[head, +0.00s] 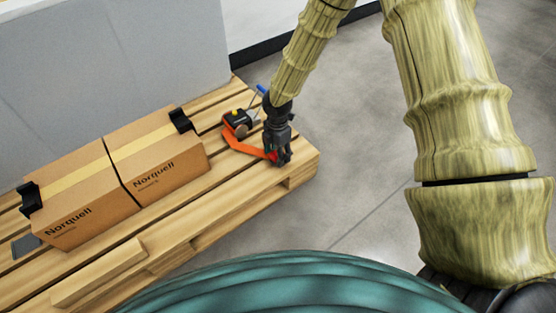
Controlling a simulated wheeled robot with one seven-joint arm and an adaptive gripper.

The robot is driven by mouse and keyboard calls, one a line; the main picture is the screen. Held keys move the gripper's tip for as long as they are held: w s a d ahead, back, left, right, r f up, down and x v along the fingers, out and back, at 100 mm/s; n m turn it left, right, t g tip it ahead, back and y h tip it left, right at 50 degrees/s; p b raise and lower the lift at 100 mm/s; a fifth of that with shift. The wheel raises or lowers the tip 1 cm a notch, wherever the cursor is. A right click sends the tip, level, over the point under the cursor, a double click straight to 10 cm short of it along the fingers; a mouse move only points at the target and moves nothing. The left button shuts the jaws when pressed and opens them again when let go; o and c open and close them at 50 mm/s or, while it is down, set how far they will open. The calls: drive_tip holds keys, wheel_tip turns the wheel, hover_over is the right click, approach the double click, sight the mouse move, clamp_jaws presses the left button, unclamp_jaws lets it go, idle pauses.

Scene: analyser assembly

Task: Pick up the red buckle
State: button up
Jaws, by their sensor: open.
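My gripper (281,157) is low over the right end of the wooden pallet, pointing down, with its jaws open. A small red piece, which looks like the red buckle (273,156), shows right at the fingers, at the end of an orange strap (243,147). The gripper partly hides it, and I cannot tell whether the fingers touch it or stand around it.
Cardboard boxes (160,184) marked Norquell stand on the pallet (215,228) at left, with a black strap and black corner pieces (181,121). A grey panel (120,60) rises behind. A blue-ended item (262,89) is near my wrist. Grey floor right of the pallet is clear.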

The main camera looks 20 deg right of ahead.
drive_tip(key=shift+f, duration=0.25)
drive_tip(key=shift+c, duration=0.4)
drive_tip(key=c, duration=1)
drive_tip(key=shift+r, duration=0.1)
drive_tip(key=shift+c, duration=0.2)
